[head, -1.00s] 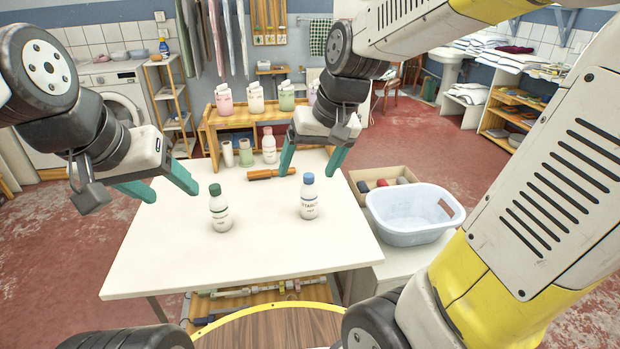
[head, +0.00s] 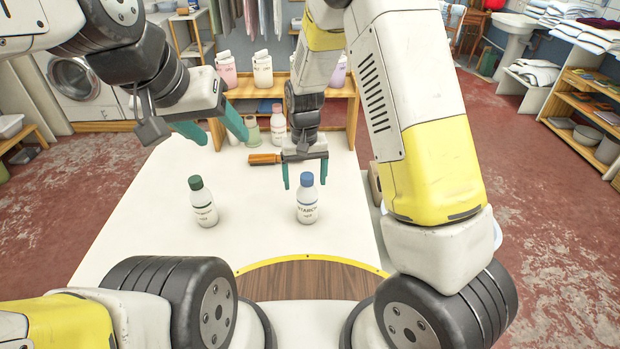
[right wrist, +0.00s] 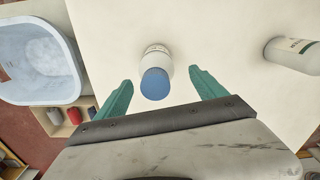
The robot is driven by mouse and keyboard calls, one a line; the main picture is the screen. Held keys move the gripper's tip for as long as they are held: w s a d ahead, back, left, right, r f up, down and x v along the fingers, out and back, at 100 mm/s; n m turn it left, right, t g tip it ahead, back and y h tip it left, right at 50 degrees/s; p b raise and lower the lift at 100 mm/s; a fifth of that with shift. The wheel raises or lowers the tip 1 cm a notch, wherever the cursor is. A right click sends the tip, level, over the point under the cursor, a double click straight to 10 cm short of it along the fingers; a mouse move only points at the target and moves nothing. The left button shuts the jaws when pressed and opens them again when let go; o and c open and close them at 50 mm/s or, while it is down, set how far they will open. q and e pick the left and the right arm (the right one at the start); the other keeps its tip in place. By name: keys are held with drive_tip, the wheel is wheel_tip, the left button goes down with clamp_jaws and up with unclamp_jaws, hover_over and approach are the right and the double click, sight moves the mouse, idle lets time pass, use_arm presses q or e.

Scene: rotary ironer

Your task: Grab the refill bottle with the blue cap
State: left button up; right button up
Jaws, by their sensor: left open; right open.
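The refill bottle with the blue cap (head: 307,203) stands upright on the white table (head: 250,225), white with a dark-lettered label. It also shows in the right wrist view (right wrist: 156,72), seen from above between the open fingers and a little beyond their tips. My right gripper (head: 305,184) is open and empty, pointing down just behind this bottle in the head view. A similar bottle with a green cap (head: 203,204) stands to its left. My left gripper (head: 215,134) is open and empty over the table's far left part.
A pink-capped bottle (head: 278,127) stands at the back. In the right wrist view, a pale basin (right wrist: 40,60) and a box of items (right wrist: 72,118) are at left.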

sight(307, 192)
drive_tip(key=f, duration=0.5)
drive_tip(key=shift+d+f, duration=0.25)
drive_tip(key=shift+f, duration=0.15)
drive_tip(key=c, duration=1.5)
drive_tip(key=shift+r, duration=0.2)
